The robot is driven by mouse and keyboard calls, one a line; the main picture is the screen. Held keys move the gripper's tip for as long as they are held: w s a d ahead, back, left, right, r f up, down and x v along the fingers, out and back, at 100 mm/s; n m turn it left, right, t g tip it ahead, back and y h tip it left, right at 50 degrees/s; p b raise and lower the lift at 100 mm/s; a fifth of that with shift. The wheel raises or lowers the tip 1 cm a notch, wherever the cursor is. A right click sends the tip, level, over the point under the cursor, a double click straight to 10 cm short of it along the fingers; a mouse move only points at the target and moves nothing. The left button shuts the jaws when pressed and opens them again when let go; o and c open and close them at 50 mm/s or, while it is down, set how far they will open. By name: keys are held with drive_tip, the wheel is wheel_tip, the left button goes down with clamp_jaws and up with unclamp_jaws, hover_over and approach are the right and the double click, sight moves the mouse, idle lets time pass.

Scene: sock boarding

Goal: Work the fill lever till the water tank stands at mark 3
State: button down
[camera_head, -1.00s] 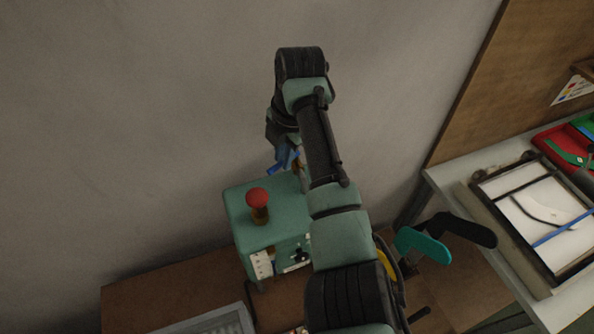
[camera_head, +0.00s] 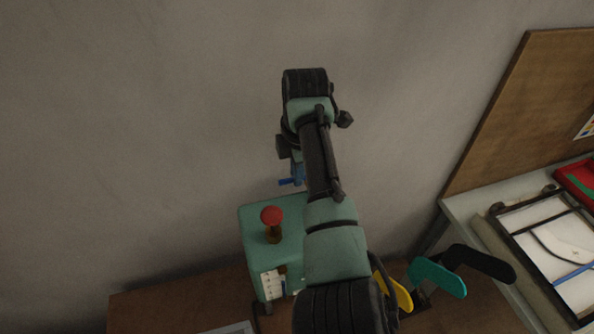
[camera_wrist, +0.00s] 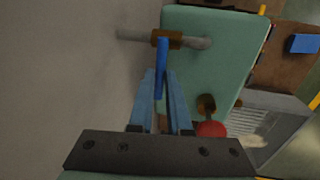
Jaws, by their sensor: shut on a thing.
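The water tank (camera_head: 255,235) is a green box against the wall, with a red knob on a brown stem (camera_head: 272,215) on top. A white gauge plate with dark marks (camera_head: 272,284) is on its front; the water level is too small to read. In the wrist view the blue fill lever (camera_wrist: 161,60) runs from a brown block on a grey pipe (camera_wrist: 196,43) to between my fingers. My gripper (camera_wrist: 159,82) is shut on the lever. In the head view my arm hides part of the tank, and only a blue end (camera_head: 288,183) shows near my gripper.
Teal (camera_head: 438,278), black (camera_head: 485,262) and yellow paddle shapes stand right of my arm. A table with a framed white board (camera_head: 545,235) and a red tray (camera_head: 578,180) is at the right. A grey tray (camera_wrist: 262,125) lies beyond the tank in the wrist view.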

drive_tip(key=shift+w+r, duration=0.1)
drive_tip(key=c, duration=0.9)
unclamp_jaws()
drive_tip(key=shift+o, duration=0.2)
wheel_tip(320, 180, up, 13)
drive_tip(key=s+d+b, duration=0.1)
drive_tip(key=s+b, duration=0.1)
drive_tip(key=shift+s, duration=0.25)
drive_tip(key=shift+f, duration=0.25)
